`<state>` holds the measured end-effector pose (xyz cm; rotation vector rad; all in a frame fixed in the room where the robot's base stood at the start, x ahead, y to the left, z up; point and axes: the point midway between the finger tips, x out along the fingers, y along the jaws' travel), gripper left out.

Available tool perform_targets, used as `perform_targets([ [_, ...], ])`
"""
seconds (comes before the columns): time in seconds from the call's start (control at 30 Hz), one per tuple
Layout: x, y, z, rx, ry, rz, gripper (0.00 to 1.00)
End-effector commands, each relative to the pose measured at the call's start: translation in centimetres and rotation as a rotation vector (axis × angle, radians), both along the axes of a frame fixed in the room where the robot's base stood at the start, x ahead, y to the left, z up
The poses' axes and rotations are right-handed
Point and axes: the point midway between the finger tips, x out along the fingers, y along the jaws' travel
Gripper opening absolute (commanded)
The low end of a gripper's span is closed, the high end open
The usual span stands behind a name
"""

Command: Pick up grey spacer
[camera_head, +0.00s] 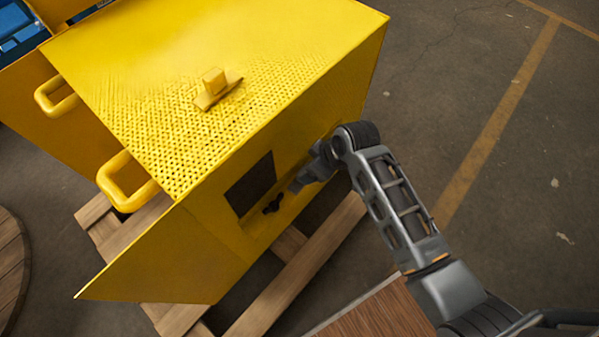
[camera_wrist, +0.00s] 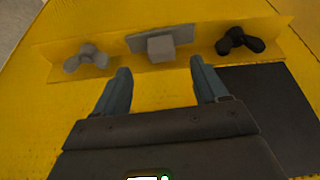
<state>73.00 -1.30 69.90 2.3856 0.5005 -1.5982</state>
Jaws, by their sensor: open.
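My gripper (camera_wrist: 159,72) is open, with nothing between its fingers. In the wrist view, its fingertips point at a yellow ledge. A grey block on a flat grey plate (camera_wrist: 162,47) sits at the ledge's middle, just beyond the gap between the fingertips. A light grey three-lobed piece (camera_wrist: 86,58) lies on the ledge to the left. I cannot tell which of these two grey pieces is the spacer. In the head view, my gripper (camera_head: 297,186) is at the front of the yellow housing, and the grey pieces are not visible.
A black three-lobed piece (camera_wrist: 240,40) lies at the ledge's right; it also shows in the head view (camera_head: 272,207). A dark rectangular opening (camera_head: 250,184) is in the yellow housing (camera_head: 310,62), which stands on a wooden pallet (camera_head: 312,262). The floor at right is clear.

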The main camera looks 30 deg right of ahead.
Motion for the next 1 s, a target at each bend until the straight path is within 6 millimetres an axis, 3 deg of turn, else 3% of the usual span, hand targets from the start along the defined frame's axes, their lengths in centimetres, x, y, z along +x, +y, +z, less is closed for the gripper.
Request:
perform_targets([
  [0.5,2.1,1.2,-5.2,-0.001,-0.003,-0.001,0.72],
  [0.8,2.2,1.2,-5.6,-0.001,-0.002,-0.002,0.72],
  [1.0,2.2,1.2,-5.6,-0.001,-0.002,-0.002,0.55],
])
